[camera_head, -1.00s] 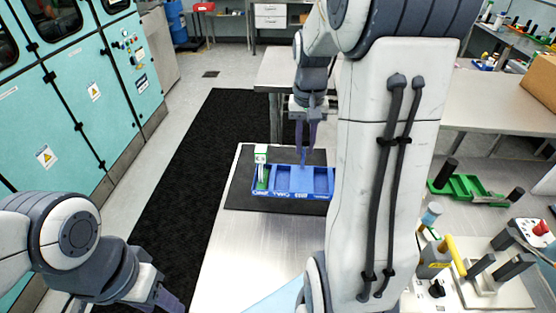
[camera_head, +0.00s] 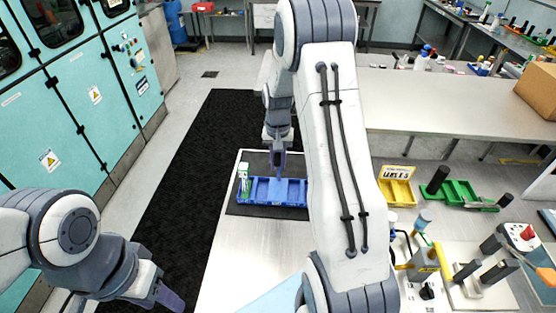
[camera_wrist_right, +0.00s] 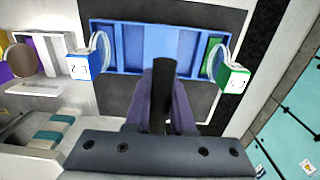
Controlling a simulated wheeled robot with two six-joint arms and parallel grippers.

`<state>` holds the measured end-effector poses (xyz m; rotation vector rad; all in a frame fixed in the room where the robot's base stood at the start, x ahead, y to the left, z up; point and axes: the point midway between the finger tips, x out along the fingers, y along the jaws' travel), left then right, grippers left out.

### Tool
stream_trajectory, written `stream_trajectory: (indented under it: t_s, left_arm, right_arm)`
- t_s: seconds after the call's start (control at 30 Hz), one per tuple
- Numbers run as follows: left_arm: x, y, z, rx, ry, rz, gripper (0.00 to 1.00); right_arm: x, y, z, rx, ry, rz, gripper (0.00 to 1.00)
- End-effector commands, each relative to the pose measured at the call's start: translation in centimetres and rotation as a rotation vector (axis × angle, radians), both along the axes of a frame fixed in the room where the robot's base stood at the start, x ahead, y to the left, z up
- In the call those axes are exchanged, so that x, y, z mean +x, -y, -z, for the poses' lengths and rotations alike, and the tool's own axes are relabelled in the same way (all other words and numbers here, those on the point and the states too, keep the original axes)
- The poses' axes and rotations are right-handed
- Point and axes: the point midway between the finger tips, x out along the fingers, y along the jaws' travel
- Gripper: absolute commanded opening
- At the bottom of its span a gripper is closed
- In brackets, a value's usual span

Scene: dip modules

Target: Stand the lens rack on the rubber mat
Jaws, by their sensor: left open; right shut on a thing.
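The blue rack (camera_head: 282,203), which I take as the lens rack, has several open compartments. It is over the black rubber mat (camera_head: 240,208); I cannot tell whether it touches it. My right gripper (camera_head: 276,170) is shut on the rack's dark upright post, which shows between the fingers in the right wrist view (camera_wrist_right: 162,95). That view shows the rack (camera_wrist_right: 150,62) level with the mat's far part. My arm hides its right end in the head view. My left gripper (camera_head: 168,300) is open and empty at the lower left, away from the rack, partly cut off.
A white-and-green block (camera_head: 243,180) stands at the rack's left end. A white block with blue (camera_wrist_right: 80,66) is by its other end in the right wrist view. A yellow rack (camera_head: 396,187) and green rack (camera_head: 462,194) stand at right. The metal table's front is clear.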

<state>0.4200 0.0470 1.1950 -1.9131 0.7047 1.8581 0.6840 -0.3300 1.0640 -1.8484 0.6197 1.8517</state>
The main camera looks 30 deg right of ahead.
Motion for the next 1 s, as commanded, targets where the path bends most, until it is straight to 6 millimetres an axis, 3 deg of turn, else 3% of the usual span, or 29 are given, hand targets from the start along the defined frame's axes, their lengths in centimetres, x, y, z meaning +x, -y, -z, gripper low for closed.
stream_trajectory:
  t_s: [0.3,0.33,0.4,0.8,1.0]
  left_arm:
    - [0.0,0.0,0.3,0.000,0.000,0.000,0.50]
    - [0.0,0.0,0.3,0.000,0.000,0.000,0.50]
    - [0.0,0.0,0.2,0.000,0.000,0.000,0.50]
    - [0.0,0.0,0.1,0.000,0.000,0.000,0.50]
    - [0.0,0.0,1.0,0.000,0.000,-0.001,0.50]
  right_arm:
    - [0.1,0.0,0.3,-0.001,0.003,0.000,0.00]
    - [0.0,0.0,0.4,-0.001,0.001,0.000,0.26]
    - [0.0,0.0,0.3,-0.001,0.001,0.000,0.52]
    - [0.1,0.0,-0.3,-0.001,0.003,0.000,0.52]
    - [0.2,0.1,-3.4,-0.003,0.009,0.000,0.52]
